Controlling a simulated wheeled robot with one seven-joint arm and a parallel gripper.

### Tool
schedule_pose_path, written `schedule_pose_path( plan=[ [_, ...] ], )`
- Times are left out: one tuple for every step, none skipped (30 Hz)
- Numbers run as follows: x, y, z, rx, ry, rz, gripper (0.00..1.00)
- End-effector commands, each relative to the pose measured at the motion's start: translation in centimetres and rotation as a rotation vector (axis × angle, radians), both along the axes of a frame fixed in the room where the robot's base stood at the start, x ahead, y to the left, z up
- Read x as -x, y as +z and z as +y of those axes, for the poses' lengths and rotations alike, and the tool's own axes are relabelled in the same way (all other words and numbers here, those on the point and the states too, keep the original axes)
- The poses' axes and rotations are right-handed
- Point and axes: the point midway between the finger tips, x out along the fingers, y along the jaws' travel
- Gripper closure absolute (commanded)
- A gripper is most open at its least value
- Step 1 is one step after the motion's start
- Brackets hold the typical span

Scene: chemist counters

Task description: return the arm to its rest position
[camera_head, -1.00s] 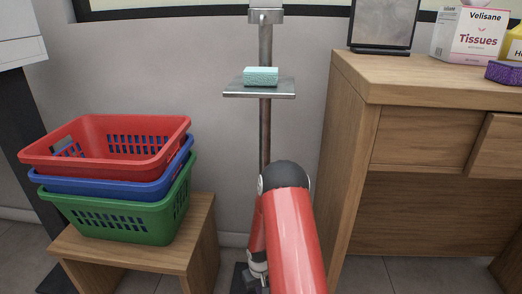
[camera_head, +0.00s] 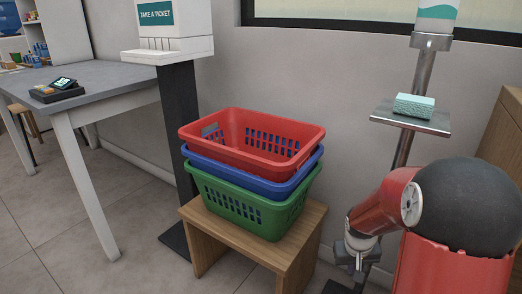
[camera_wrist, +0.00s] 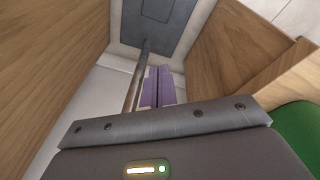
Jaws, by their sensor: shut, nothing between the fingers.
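My red arm with its dark round joint fills the lower right of the head view, bent so the wrist hangs down. My gripper (camera_head: 350,262) is at its lower end, pointing down just right of the small wooden stool. Its fingers are too small to make out there. In the wrist view my gripper (camera_wrist: 158,88) shows two purplish fingers lying side by side, shut with nothing seen between them. The dark gripper body covers the bottom of that view.
Red (camera_head: 225,150), blue (camera_head: 290,186) and green (camera_head: 290,215) baskets are stacked on the wooden stool (camera_head: 303,250). A stand's shelf (camera_head: 432,126) holds a teal sponge (camera_head: 413,106) behind my arm. A ticket machine (camera_head: 170,45) and grey table (camera_head: 110,75) stand left. Floor (camera_head: 75,270) is clear at lower left.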

Motion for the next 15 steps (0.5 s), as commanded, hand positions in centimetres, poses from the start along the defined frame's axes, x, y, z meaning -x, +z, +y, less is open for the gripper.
schedule_pose_path(
  plan=[
    [0.8,3.3,0.8,0.008,0.005,-0.031,1.00],
    [1.3,4.8,1.3,0.010,0.006,-0.045,1.00],
    [2.1,6.7,1.9,0.011,0.007,-0.061,1.00],
    [2.8,8.1,2.3,0.012,0.009,-0.075,1.00],
    [3.5,9.3,2.8,0.011,0.009,-0.088,1.00],
    [4.4,11.0,3.4,0.009,0.010,-0.105,1.00],
    [5.2,12.2,3.8,0.007,0.013,-0.119,1.00],
    [6.0,13.4,4.3,0.005,0.013,-0.132,1.00],
    [7.2,14.8,4.9,0.000,0.016,-0.150,1.00],
    [8.0,15.8,5.3,-0.004,0.020,-0.164,1.00],
    [8.9,16.8,5.7,-0.008,0.022,-0.176,1.00],
    [10.1,18.0,6.3,-0.017,0.027,-0.196,1.00],
    [11.1,18.8,6.7,-0.022,0.031,-0.208,1.00],
    [12.0,19.6,7.1,-0.028,0.035,-0.222,1.00],
    [13.2,20.5,7.7,-0.039,0.040,-0.239,1.00]
  ],
)
